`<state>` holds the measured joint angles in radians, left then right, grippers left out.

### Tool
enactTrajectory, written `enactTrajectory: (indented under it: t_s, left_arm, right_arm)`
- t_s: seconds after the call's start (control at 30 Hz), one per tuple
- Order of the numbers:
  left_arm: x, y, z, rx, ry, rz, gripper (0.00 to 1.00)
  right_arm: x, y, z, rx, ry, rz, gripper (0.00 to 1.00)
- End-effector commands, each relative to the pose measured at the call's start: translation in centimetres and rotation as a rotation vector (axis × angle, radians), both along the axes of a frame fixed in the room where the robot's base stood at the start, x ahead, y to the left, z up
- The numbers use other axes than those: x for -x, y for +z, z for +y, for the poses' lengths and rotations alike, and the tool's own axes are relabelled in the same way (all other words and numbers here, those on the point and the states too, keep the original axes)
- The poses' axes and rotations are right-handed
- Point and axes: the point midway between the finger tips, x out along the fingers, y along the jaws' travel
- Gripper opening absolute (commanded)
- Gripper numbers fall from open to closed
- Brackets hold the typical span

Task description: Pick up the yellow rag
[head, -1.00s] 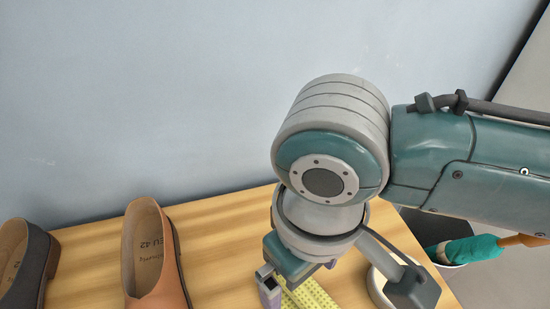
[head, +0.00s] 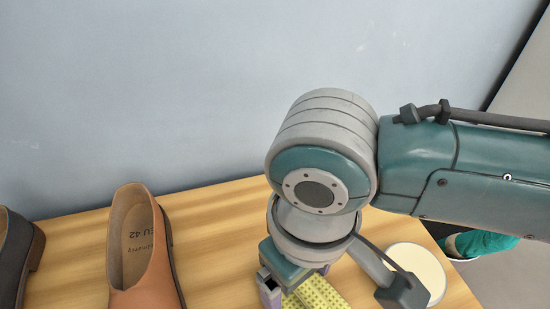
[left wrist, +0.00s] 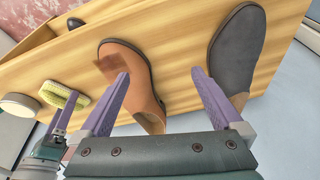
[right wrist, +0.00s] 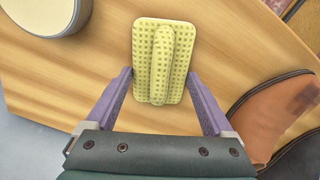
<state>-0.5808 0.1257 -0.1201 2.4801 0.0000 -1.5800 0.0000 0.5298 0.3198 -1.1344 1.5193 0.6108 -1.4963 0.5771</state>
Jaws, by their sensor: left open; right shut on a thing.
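The yellow rag (right wrist: 178,60) is a dotted, rectangular cloth with a raised ridge along its middle. It lies across the fingertips of my right gripper (right wrist: 158,75), which is shut on it with one finger at each side. I cannot tell whether it touches the tabletop. In the head view the rag (head: 318,295) is partly hidden by my right gripper (head: 292,290). The left wrist view also shows the rag (left wrist: 58,95). My left gripper (left wrist: 160,73) is open and empty, with its fingers pointing toward the shoes; it is not in the head view.
A wooden table (head: 215,225) stands against a grey-blue wall. A tan shoe (head: 140,250) and a dark grey shoe (head: 15,255) stand on its left part. A round, pale-topped container (head: 418,270) is near the right edge. A teal item (head: 480,244) shows beyond that edge.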

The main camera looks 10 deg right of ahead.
Motion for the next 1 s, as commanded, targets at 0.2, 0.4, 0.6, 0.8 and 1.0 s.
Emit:
enactTrajectory:
  t_s: [0.2,0.4,0.6,0.8,1.0]
  left_arm:
    - [0.0,0.0,0.0,0.000,0.000,0.000,1.00]
    - [0.0,0.1,0.0,0.000,0.000,0.000,1.00]
    - [0.0,1.2,-0.1,0.004,0.003,0.000,1.00]
    - [0.0,4.4,-0.2,0.010,0.006,-0.001,1.00]
    - [0.0,8.3,-0.3,0.010,0.007,-0.001,1.00]
  right_arm:
    - [0.0,0.0,0.0,0.000,0.000,0.000,0.29]
    - [0.0,0.1,0.0,0.000,0.000,0.000,0.24]
    - [0.0,1.7,0.0,0.000,0.000,0.000,0.24]
    - [0.0,6.3,0.1,-0.003,0.001,-0.002,0.24]
    - [-0.1,12.6,0.0,-0.001,0.000,-0.003,0.24]
